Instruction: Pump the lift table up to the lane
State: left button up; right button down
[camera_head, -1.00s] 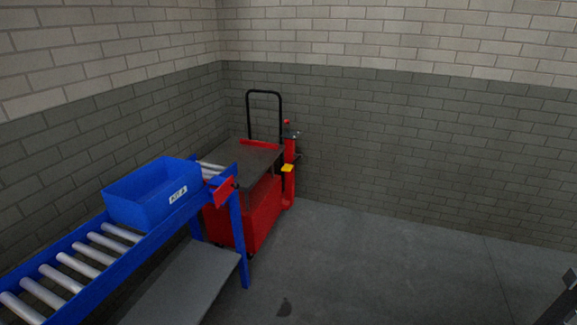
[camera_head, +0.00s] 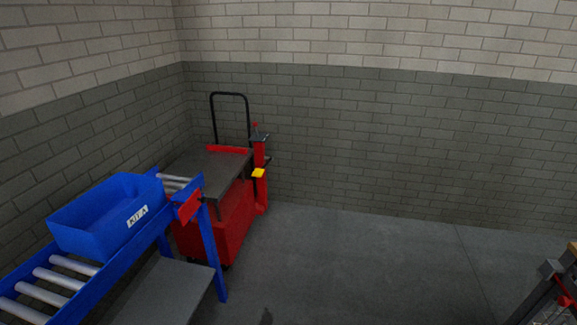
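The red lift table (camera_head: 225,221) stands in the back left corner, at the far end of the roller lane. Its dark flat top (camera_head: 207,172) has a red strip at the back and a black push handle (camera_head: 213,118) behind it. A yellow pedal (camera_head: 258,172) sticks out on its right side by a red post (camera_head: 260,155). The blue roller lane (camera_head: 140,252) runs from the lower left toward the table, with a red stop piece (camera_head: 189,207) at its end. A blue bin labelled KIT A (camera_head: 106,212) sits on its rollers. Neither gripper shows.
A grey shelf (camera_head: 165,292) lies under the lane. Open concrete floor (camera_head: 350,260) spreads to the right of the table up to the brick wall. A dark frame with a wooden top and a red part (camera_head: 556,290) stands at the lower right edge.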

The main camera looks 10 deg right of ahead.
aim_at(258, 172)
jog(key=z, duration=0.6)
jog(key=i, duration=2.5)
jog(key=u, duration=1.05)
jog(key=i, duration=0.55)
jog(key=u, duration=0.45)
